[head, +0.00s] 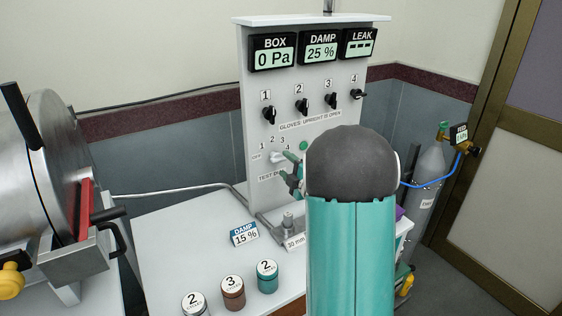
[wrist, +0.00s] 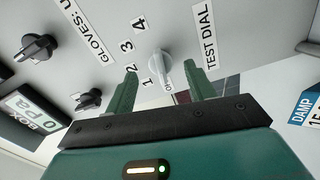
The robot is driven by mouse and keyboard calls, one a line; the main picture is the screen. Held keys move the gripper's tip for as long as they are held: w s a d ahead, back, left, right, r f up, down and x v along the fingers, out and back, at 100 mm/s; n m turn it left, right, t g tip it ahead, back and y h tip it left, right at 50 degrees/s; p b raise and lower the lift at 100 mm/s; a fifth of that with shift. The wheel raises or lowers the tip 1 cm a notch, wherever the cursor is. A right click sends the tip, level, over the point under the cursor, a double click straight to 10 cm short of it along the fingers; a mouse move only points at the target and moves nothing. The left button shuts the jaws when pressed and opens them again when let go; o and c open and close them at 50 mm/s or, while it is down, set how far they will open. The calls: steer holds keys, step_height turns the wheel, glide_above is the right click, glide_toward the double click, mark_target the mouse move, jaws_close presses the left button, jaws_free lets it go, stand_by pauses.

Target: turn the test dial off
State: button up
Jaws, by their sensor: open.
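The test dial (head: 277,157) is a pale knob low on the grey-white panel, with marks OFF, 1, 2, 3 and 4 around it. In the wrist view the dial (wrist: 160,65) lies just beyond the fingertips, in line with the gap between them. Its grip runs along the direction of the partly covered OFF mark; I cannot tell for certain which mark it points to. My gripper (head: 290,168) is open, with its green fingers close to the panel. In the wrist view the gripper (wrist: 158,83) holds nothing. Contact with the dial cannot be made out.
Several black glove knobs (head: 301,106) sit above the dial, below the BOX, DAMP and LEAK displays (head: 320,48). Numbered jars (head: 233,293) and a DAMP card (head: 244,233) stand on the white table (head: 178,230). A gas cylinder (head: 428,175) stands at right.

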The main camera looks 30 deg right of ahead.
steer(key=s, duration=0.9)
steer(key=shift+a, duration=0.25)
steer(key=shift+w, duration=0.1)
steer(key=s+a+r+m+g+h, duration=0.1)
steer(key=a+r+m+g+h, duration=0.15)
steer(key=a+m, duration=0.3)
steer(key=s+a+r+m+g+h, duration=0.1)
steer(key=s+a+r+m+g, duration=0.15)
steer(key=a+r+m, duration=0.35)
steer(key=s+a+f+m+g+y, duration=0.1)
steer(key=s+a+m+g+y, duration=0.1)
steer(key=s+a, duration=0.6)
steer(key=s+a+f+m+g+y, duration=0.2)
steer(key=s+a+g, duration=0.3)
steer(key=s+a, duration=0.4)
steer(key=shift+a+f, duration=0.25)
steer(key=shift+a, duration=0.65)
steer(key=shift+s+y, duration=0.15)
steer(key=shift+y, duration=0.1)
